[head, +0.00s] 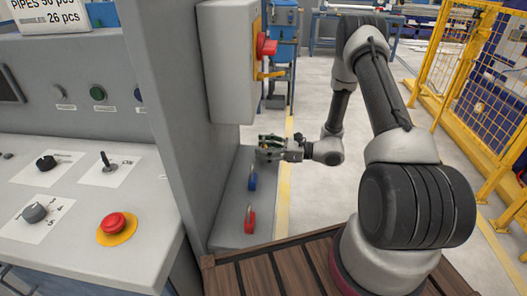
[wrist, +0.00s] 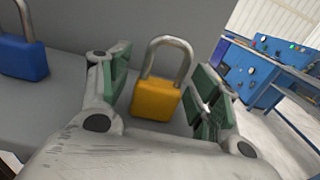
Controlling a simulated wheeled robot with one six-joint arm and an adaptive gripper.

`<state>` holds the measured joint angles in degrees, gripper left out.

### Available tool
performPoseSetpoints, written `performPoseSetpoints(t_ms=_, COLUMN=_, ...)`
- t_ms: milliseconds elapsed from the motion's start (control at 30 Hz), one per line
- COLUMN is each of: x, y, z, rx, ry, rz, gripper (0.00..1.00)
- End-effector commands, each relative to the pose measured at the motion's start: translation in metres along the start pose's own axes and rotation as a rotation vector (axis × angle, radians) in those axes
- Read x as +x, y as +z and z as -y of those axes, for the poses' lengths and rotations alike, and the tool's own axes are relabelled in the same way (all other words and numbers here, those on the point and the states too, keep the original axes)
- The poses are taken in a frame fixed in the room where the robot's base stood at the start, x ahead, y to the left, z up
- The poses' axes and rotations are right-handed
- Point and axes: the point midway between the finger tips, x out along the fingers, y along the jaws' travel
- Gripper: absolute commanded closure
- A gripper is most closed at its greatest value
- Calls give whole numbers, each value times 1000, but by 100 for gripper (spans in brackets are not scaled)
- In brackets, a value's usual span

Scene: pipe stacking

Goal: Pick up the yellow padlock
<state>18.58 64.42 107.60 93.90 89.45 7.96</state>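The yellow padlock (wrist: 157,98) stands upright on the grey ledge in the wrist view, its grey shackle up. My gripper (wrist: 165,92) is open, with one green-padded finger on each side of the padlock. The padlock is between the fingers, with a gap visible to the right finger; whether the left finger touches it I cannot tell. In the head view my gripper (head: 266,147) is at the far end of the ledge, and it hides the yellow padlock there.
A blue padlock (head: 252,181) and a red padlock (head: 250,219) stand nearer on the ledge (head: 232,205); the blue one is left of my gripper in the wrist view (wrist: 22,57). A grey switch box (head: 228,60) with a red handle hangs above. Yellow fencing (head: 470,70) stands right.

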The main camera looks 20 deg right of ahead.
Motion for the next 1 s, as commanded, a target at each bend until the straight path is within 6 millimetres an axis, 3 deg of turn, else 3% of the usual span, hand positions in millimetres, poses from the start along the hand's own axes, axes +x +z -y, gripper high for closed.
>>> performPoseSetpoints(t_ms=33, x=0, y=0, z=0, rx=0, ry=0, rz=0, gripper=52)
performPoseSetpoints(t_ms=233, x=0, y=0, z=0, rx=0, ry=0, rz=0, gripper=86)
performPoseSetpoints(t_ms=633, x=0, y=9, z=1, rx=-3, ry=0, rz=0, gripper=86)
performPoseSetpoints(t_ms=1000, x=0, y=74, z=0, rx=-4, ry=0, rz=1, gripper=86)
